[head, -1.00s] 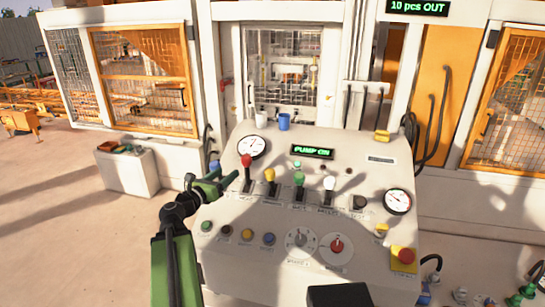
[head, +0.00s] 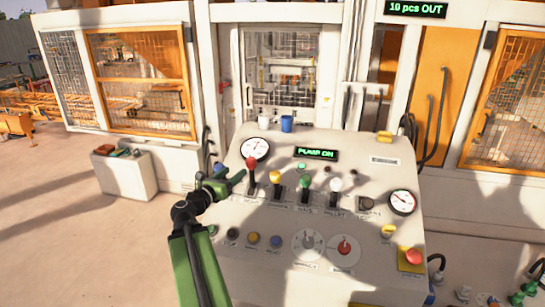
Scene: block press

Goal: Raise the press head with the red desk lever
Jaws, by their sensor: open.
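The red-knobbed lever (head: 253,163) stands upright at the left end of the lever row on the sloped control desk (head: 375,235). My gripper (head: 238,180) is open, with green fingers just left of the red lever and close to it. I cannot tell whether a finger touches the lever. No part of the lever is between the fingers as far as I can see. The press area shows behind a mesh window (head: 285,70) at the back; I cannot make out the press head clearly.
Yellow (head: 276,178), green (head: 304,182) and white (head: 336,185) levers stand to the right of the red one. A display (head: 317,154) reads "PUMP ON". A blue cup (head: 287,123) stands at the desk's back edge. A red button (head: 413,256) is at lower right.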

